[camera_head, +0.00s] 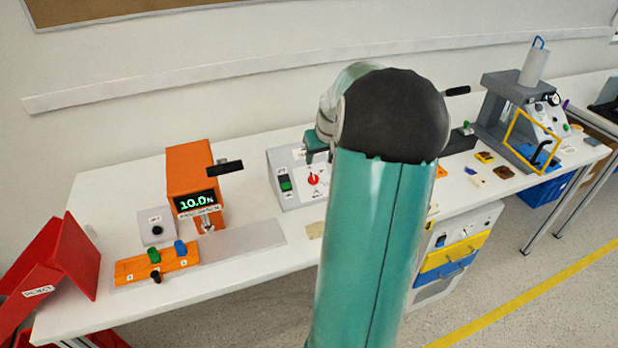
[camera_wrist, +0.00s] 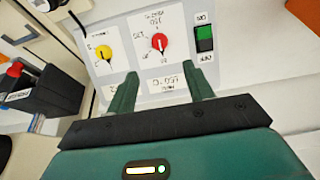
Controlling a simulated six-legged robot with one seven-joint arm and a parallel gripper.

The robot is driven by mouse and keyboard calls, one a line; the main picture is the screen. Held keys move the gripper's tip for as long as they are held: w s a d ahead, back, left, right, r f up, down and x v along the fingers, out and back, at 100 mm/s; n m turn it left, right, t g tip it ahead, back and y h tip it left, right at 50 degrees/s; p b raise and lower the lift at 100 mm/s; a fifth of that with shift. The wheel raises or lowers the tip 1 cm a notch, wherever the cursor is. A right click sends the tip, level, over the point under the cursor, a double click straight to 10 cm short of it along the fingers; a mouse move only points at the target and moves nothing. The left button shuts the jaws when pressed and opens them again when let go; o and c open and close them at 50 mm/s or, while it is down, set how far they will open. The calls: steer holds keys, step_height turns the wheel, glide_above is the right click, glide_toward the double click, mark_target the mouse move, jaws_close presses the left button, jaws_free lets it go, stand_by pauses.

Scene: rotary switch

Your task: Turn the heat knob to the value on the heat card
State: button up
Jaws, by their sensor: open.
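A grey control panel (camera_wrist: 137,27) fills the top of the wrist view, upside down. It bears a red knob (camera_wrist: 159,43) with a white pointer line on a white dial and a yellow knob (camera_wrist: 103,52) on another dial. In the head view the red knob (camera_head: 313,179) faces front. A small white card (camera_wrist: 167,86) with upside-down print sits on the panel's lower part; I cannot read its value surely. My gripper (camera_wrist: 164,74) is open and empty, its fingers apart and in line with the red knob. My arm hides the panel's right side in the head view.
A green and black switch (camera_wrist: 204,38) sits beside the red dial. An orange device (camera_head: 190,170) with a lit display stands left of the panel. A grey press (camera_head: 500,105) stands far right.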

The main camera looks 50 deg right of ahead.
mark_target(314, 177)
steer(key=x, duration=1.2)
steer(key=shift+d, duration=0.1)
steer(key=c, duration=1)
